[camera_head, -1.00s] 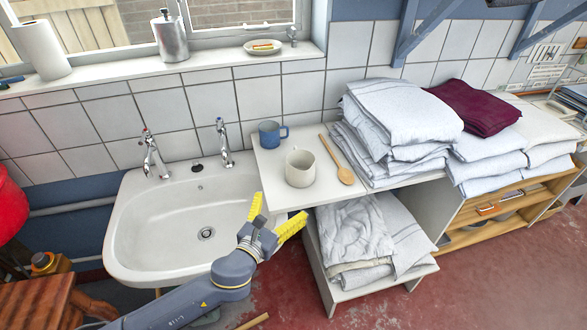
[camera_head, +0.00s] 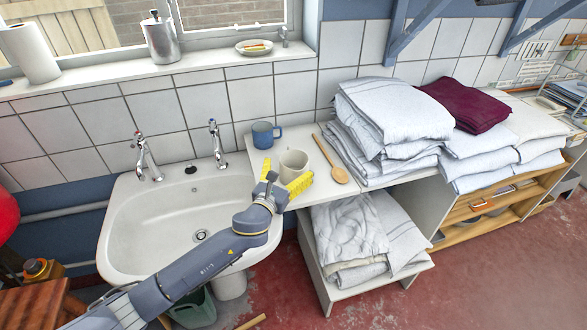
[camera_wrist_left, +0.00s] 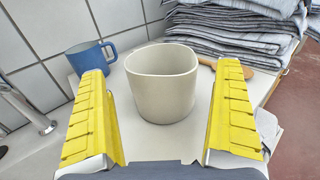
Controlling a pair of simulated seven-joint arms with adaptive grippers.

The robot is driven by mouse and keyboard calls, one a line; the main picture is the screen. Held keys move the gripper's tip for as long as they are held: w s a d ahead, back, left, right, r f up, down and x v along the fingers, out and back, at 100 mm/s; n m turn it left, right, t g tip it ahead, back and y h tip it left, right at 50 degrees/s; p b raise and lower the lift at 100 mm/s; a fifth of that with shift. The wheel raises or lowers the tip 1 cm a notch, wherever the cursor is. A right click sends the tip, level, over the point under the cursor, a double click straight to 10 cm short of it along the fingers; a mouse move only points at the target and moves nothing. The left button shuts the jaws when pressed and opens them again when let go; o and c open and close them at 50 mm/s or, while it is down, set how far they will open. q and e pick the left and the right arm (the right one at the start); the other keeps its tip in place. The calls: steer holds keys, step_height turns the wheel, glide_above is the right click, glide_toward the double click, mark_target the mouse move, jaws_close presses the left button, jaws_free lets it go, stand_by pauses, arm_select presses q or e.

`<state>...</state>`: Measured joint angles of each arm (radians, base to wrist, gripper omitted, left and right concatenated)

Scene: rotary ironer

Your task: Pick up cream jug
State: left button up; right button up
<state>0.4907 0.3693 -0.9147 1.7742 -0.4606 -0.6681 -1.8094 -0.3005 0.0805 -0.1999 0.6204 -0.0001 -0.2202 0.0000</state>
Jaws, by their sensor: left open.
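The cream jug (camera_head: 293,162) stands upright on the white shelf top beside the sink. In the left wrist view the jug (camera_wrist_left: 162,82) sits ahead, between the two yellow fingers, with a gap on each side. My left gripper (camera_head: 283,178) is open, at the near side of the jug, its fingers spread to the jug's left and right. The wrist view also shows the left gripper (camera_wrist_left: 165,125) open and empty. The jug's lower part is partly hidden by the gripper in the head view. My right gripper is not in view.
A blue mug (camera_head: 266,134) stands behind and left of the jug. A wooden spoon (camera_head: 331,160) lies to its right. Folded towels (camera_head: 390,125) are stacked farther right. The sink (camera_head: 190,205) with two taps is at the left.

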mark_target(300, 153)
arm_select(q)
steer(key=shift+x, duration=2.9)
steer(key=shift+c, duration=0.2)
steer(key=c, duration=1.2)
